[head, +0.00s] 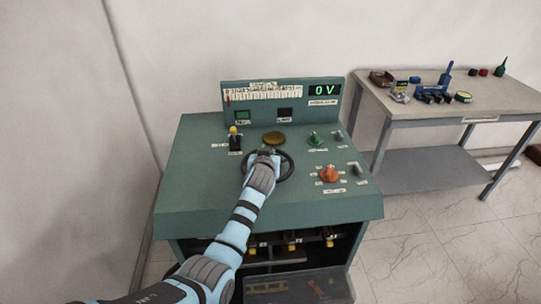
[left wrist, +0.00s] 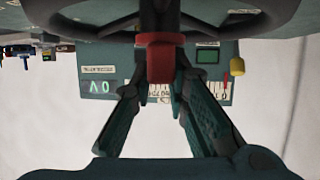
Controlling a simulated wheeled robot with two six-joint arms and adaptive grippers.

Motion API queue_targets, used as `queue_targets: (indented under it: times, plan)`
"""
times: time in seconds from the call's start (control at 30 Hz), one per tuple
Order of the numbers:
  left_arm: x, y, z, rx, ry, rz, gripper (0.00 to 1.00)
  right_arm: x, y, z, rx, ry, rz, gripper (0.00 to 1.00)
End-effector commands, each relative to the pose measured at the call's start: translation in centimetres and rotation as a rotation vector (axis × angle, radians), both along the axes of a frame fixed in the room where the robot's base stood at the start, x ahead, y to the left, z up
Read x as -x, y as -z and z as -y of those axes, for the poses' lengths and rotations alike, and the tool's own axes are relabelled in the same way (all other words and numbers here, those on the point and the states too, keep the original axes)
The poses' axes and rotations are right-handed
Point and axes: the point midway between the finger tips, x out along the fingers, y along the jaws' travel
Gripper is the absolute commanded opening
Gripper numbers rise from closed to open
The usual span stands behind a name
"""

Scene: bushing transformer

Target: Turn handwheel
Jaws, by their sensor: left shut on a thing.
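The handwheel (head: 290,166) is a dark ring on the sloped top of the green control desk (head: 200,185). My left gripper (head: 264,154) reaches over the wheel from the front, and its hand hides part of the ring. In the left wrist view, which is upside down, the dark wheel rim (left wrist: 90,14) crosses the top. A red piece (left wrist: 160,55) on the wheel lies between the fingertips of my left gripper (left wrist: 158,84), which is shut on the handwheel there. The green display (head: 324,90) reads 0 V. My right gripper is not in view.
A yellow-tipped lever (head: 234,138) stands left of the wheel. A green knob (head: 316,139) and an orange knob (head: 329,174) sit to its right. A side table (head: 420,120) with tools stands at the right. The desk front is open below.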

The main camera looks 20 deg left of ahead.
Motion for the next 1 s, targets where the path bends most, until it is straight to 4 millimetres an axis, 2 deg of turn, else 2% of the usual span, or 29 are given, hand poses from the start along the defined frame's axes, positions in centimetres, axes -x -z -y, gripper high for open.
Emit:
queue_targets:
  times: [0.03, 0.47, 0.5, 0.6, 0.63, 1.0]
  plan:
    - [0.4, 1.08, 0.02, 0.01, -0.01, -0.022, 0.0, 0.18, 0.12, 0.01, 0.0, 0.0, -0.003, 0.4]
    - [0.47, 1.05, -0.24, 0.01, -0.026, -0.022, 0.0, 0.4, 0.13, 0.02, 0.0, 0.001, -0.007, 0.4]
    - [0.47, 1.05, -0.23, 0.01, -0.026, -0.022, 0.16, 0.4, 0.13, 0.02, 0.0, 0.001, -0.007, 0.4]
    - [0.46, 1.04, -0.25, 0.01, -0.025, -0.022, 0.32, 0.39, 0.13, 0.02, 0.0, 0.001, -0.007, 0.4]
    - [0.47, 1.04, -0.27, 0.01, -0.025, -0.022, 0.35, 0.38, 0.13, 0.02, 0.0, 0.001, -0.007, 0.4]
    - [0.67, 0.61, -0.15, 0.006, -0.025, -0.016, 0.35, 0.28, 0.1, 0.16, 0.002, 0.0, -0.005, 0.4]
